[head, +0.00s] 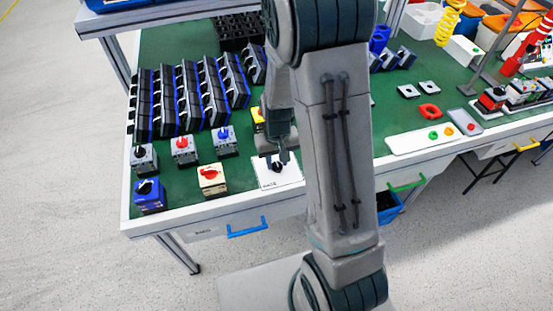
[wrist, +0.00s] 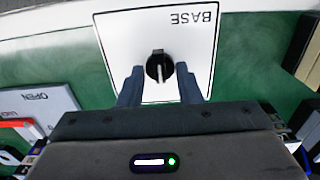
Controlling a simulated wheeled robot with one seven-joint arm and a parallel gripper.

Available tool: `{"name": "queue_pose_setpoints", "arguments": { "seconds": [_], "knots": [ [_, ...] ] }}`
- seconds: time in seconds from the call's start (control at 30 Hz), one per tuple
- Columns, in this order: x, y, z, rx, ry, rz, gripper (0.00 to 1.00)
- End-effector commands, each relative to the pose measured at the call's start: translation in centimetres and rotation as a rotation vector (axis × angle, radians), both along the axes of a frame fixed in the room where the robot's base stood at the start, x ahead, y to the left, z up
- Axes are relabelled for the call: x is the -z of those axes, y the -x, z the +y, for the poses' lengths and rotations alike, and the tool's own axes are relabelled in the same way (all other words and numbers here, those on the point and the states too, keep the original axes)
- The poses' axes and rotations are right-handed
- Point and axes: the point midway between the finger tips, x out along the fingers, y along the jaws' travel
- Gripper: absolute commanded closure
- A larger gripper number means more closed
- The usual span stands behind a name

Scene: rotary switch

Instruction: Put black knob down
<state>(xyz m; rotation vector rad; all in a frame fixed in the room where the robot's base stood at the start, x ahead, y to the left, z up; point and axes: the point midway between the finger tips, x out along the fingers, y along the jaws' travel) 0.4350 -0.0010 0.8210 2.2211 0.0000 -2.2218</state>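The black knob (wrist: 160,67) has a white pointer line and sits on the white plate marked BASE (wrist: 120,35) in the wrist view. In the head view the knob (head: 277,168) shows dark on the white plate (head: 291,178) near the table's front edge. My gripper (wrist: 160,84) is open, with one finger on each side of the knob and gaps between. It is also just above the plate in the head view (head: 283,156). I cannot tell the exact height of the knob's underside.
A cream switch box with a red knob (head: 211,180) and a blue one (head: 149,195) stand left of the plate. Grey switch boxes and several racks (head: 190,98) stand behind on the green table. My arm hides the table's middle.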

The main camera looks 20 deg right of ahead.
Motion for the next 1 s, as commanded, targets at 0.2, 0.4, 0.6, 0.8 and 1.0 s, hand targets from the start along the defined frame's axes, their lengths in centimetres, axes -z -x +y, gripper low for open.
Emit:
{"name": "queue_pose_setpoints", "arguments": {
  "seconds": [0.2, 0.4, 0.6, 0.8, 1.0],
  "knots": [
    [-0.4, 0.0, 0.0, 0.000, 0.000, 0.000, 0.69],
    [-3.1, -0.1, 0.0, -0.001, 0.000, -0.006, 0.69],
    [-7.3, -0.1, 0.0, 0.000, 0.000, -0.007, 0.69],
    [-10.8, -0.1, 0.0, 0.000, 0.000, -0.005, 0.69],
    [-12.5, 0.2, 0.0, 0.000, -0.001, -0.004, 0.69]
  ]
}}
